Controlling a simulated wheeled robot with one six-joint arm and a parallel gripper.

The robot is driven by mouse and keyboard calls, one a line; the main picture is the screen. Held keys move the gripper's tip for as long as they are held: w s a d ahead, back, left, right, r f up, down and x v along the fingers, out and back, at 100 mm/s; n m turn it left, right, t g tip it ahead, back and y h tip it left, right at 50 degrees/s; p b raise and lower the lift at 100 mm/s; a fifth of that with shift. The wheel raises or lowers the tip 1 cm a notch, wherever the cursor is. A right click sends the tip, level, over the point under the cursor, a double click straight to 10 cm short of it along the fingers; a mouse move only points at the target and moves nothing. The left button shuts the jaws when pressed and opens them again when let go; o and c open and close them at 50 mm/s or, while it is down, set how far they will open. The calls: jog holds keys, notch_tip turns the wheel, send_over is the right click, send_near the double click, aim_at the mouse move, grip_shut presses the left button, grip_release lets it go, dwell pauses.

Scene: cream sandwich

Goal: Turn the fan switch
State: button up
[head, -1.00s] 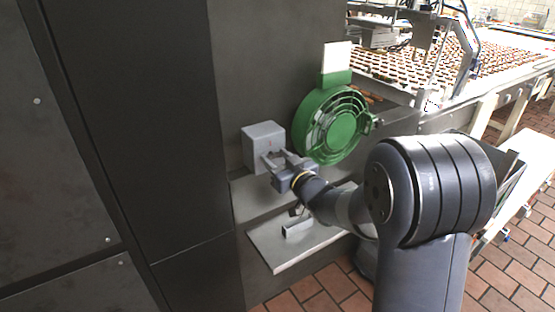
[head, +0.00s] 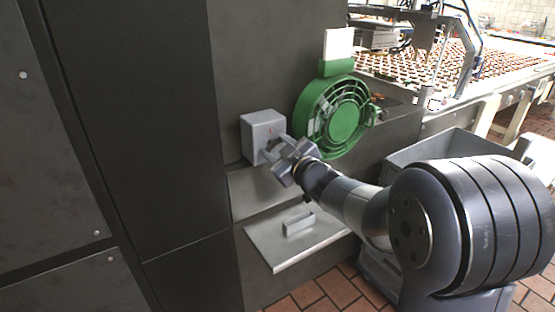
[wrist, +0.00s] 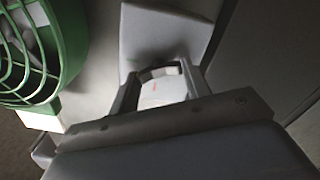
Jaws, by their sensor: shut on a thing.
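The fan switch is a grey box (head: 262,128) on the dark panel, left of the green fan (head: 342,122). My gripper (head: 272,151) reaches the box's front from the lower right and is tilted. In the wrist view the box (wrist: 165,35) is ahead, and my fingers (wrist: 157,84) are shut on the switch knob (wrist: 155,73), one on each side of it. The knob is partly hidden by my gripper, so its exact angle cannot be told. Part of the fan (wrist: 35,50) shows at the left of the wrist view.
A metal ledge and a sloping plate with a handle (head: 298,222) lie below the box. A grey bin (head: 420,150) stands at the right, partly behind my arm. A conveyor with many small sandwiches (head: 425,70) runs behind. Tall dark cabinets (head: 120,130) fill the left.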

jog(key=n+b, duration=0.1)
jog(key=n, duration=0.1)
jog(key=n+b, duration=0.4)
jog(key=shift+f, duration=0.25)
jog(key=n+b, duration=0.3)
jog(key=n, duration=0.3)
jog(key=shift+a+b, duration=0.1)
jog(key=shift+b, duration=0.3)
jog(key=shift+r, duration=0.1)
jog(key=o, duration=1)
jog(key=v, duration=1.1)
jog(key=shift+w, duration=0.15)
